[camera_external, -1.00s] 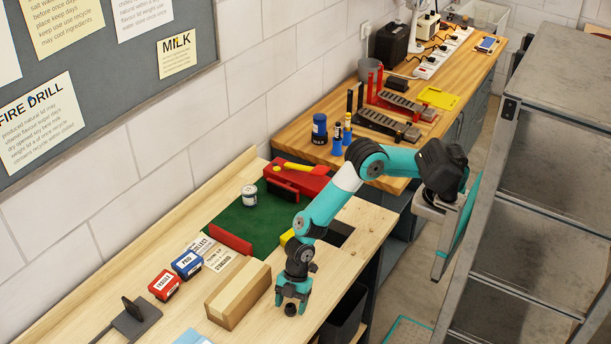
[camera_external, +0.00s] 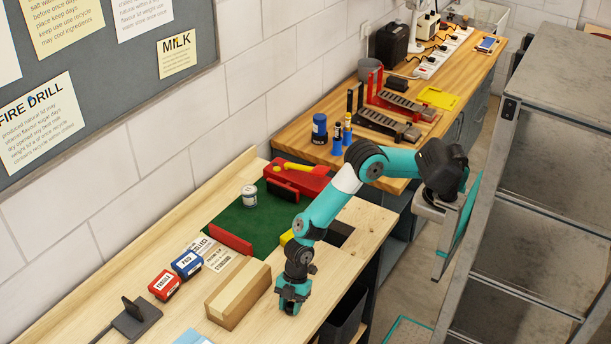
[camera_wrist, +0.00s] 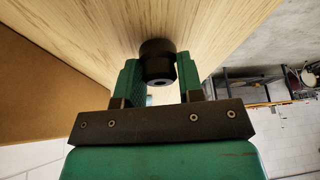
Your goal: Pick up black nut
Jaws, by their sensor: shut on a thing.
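The black nut (camera_wrist: 157,62) shows in the wrist view as a short dark cylinder with a small hole in its face. It sits between the two green fingers of my gripper (camera_wrist: 158,80), which are shut on it. In the external view my gripper (camera_external: 290,306) points down at the near part of the wooden bench, right of a cardboard box. The nut is hidden there behind the gripper. Whether the nut still touches the bench top is hard to tell.
The cardboard box (camera_external: 238,296) stands close on the left of my gripper. Red and blue boxes (camera_external: 187,264), a green mat (camera_external: 255,222) and a red vise-like tool (camera_external: 298,180) lie farther back. The bench's front edge is close on the right. A dark bin (camera_external: 343,314) is below it.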

